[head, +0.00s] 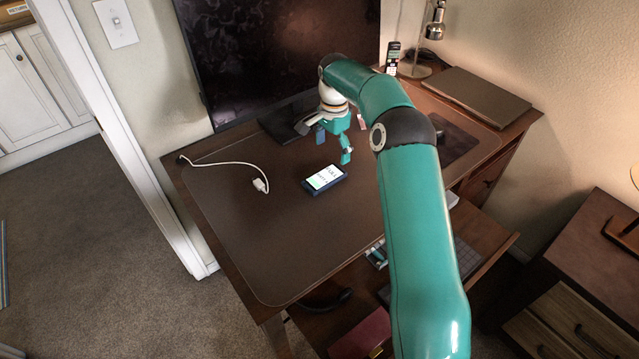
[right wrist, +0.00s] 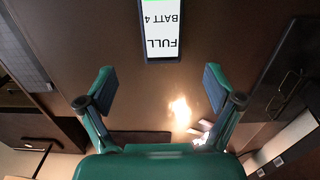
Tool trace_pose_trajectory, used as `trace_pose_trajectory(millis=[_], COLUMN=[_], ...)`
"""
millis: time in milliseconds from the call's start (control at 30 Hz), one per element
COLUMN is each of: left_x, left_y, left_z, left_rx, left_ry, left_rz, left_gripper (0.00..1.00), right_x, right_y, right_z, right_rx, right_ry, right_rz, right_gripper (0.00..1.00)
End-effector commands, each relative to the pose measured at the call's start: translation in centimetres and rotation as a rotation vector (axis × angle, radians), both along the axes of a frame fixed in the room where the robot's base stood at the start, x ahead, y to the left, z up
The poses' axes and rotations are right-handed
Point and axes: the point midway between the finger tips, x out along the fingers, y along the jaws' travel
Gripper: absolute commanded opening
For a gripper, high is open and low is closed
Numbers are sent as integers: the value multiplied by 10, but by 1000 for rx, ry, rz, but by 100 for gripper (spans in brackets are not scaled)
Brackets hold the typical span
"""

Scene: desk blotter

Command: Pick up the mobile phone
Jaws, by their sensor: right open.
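The mobile phone (head: 324,179) lies on the brown desk blotter (head: 270,225) near its middle, dark-cased with a lit screen. In the right wrist view the phone (right wrist: 162,27) reads "FULL" and "BATT 4", upside down, and is cut off by the top edge. My right gripper (head: 333,142) is open and empty above the blotter, just behind the phone in the head view. In the right wrist view the open fingers (right wrist: 153,87) stand wide apart, with the phone beyond them and not between them. My left gripper is not in view.
A white cable (head: 225,163) with a plug lies left of the phone. A large dark monitor (head: 275,55) stands at the back. A cordless handset (head: 392,58), a lamp (head: 435,30) and a closed laptop (head: 475,95) are at the back right. The blotter's front left is clear.

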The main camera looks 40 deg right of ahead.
Motion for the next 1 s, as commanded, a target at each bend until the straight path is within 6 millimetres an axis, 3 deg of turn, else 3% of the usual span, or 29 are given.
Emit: trace_pose_trajectory(millis=[100,433,700,1000], left_x=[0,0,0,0], left_y=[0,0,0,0], left_z=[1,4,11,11], left_rx=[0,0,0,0], left_ry=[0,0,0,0], left_rz=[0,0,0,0], left_gripper=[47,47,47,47], right_x=[0,2,5,6], right_y=[0,1,2,3], right_z=[-20,-44,-80,-86], right_rx=[1,1,0,0], right_ry=[2,1,2,-1], right_rz=[0,2,1,2], right_gripper=[92,92,92,92])
